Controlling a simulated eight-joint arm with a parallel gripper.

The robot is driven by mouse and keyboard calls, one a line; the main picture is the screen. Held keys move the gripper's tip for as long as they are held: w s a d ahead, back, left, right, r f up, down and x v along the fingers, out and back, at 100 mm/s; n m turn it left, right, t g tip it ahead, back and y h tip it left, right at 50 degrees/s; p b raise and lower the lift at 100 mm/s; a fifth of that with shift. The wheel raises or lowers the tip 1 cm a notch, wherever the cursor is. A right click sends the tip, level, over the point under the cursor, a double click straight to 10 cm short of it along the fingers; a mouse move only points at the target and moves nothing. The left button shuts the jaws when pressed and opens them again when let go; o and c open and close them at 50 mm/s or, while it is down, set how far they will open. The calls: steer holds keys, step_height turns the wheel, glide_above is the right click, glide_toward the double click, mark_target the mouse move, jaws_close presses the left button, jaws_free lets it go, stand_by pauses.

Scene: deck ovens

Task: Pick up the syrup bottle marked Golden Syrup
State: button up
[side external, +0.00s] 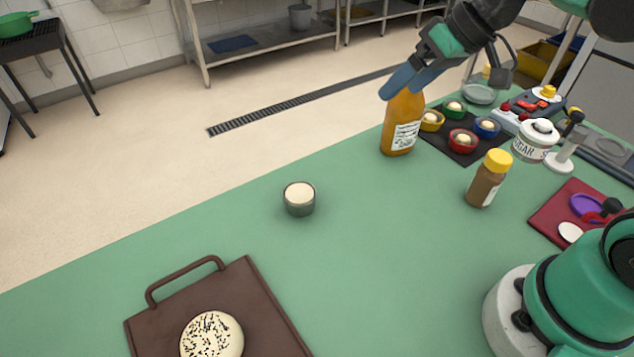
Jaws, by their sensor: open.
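An amber bottle (402,128) with a white label stands upright near the table's far edge. Its label is too small to read, so I cannot confirm it is the Golden Syrup. My gripper (402,90) is open, with its blue fingers tilted down at the top of this bottle. The fingers cover the bottle's neck and cap, and I cannot tell whether the neck is between them or behind them. A shorter brown bottle (484,186) with a yellow cap stands to the right and nearer; its label is not readable either.
A dark mat (443,143) with several small coloured bowls lies close right of the amber bottle. A sugar jar (535,141) stands farther right. A small cup (299,199) and a brown tray (267,300) are at left. The table's middle is clear.

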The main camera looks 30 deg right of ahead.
steer(key=w+d+n+t+y, duration=0.1)
steer(key=w+d+y, duration=0.1)
steer(key=w+d+n+t+y, duration=0.1)
steer(key=w+d+n+y, duration=0.1)
steer(key=y, duration=0.1)
steer(key=w+d+n+y, duration=0.2)
steer(key=d, duration=0.1)
steer(key=shift+d+r+t, duration=0.1)
steer(key=shift+r+t, duration=0.15)
steer(key=shift+t, duration=0.15)
steer(key=d+n+t+y, duration=0.3)
steer(key=d, duration=0.2)
steer(key=n, duration=0.1)
glide_above(405, 112)
steer(key=w, duration=0.3)
steer(key=shift+y, duration=0.4)
steer(key=shift+s+d+f, duration=0.1)
steer(key=shift+d+f, duration=0.1)
steer(key=shift+f, duration=1.05)
steer(key=shift+s+d+f, duration=0.1)
steer(key=shift+d+f, duration=0.1)
steer(key=shift+f, duration=1.05)
jaws_close()
